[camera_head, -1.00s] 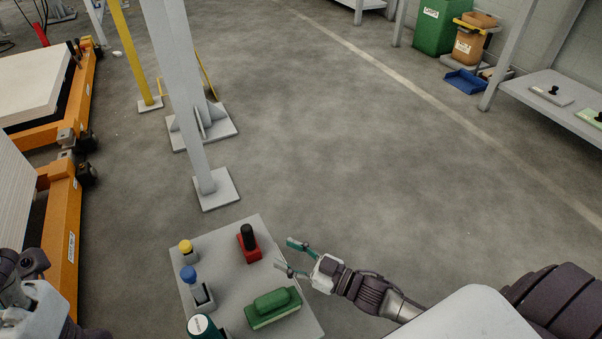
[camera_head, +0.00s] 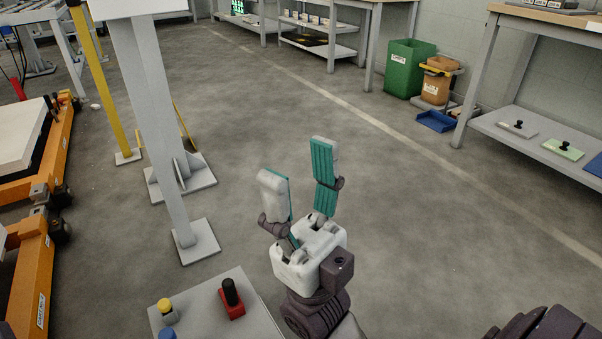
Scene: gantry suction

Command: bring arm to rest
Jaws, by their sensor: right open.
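My right gripper (camera_head: 301,167) is raised in the middle of the head view. Its two fingers with teal pads point up and stand apart, with nothing between them. It appears to the right of the grey control panel (camera_head: 197,307) at the bottom of the view and does not seem to touch it. The panel carries a red-based black control (camera_head: 231,299), a yellow button (camera_head: 166,308) and a blue knob (camera_head: 167,334) cut by the frame edge. My left gripper does not show.
A grey post (camera_head: 152,140) and a yellow post (camera_head: 103,85) stand at left, beside orange machinery (camera_head: 32,275). At right are a bench shelf (camera_head: 545,144), a green bin (camera_head: 407,68), a brown bin (camera_head: 437,86) and a blue dustpan (camera_head: 435,121). The middle floor is clear.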

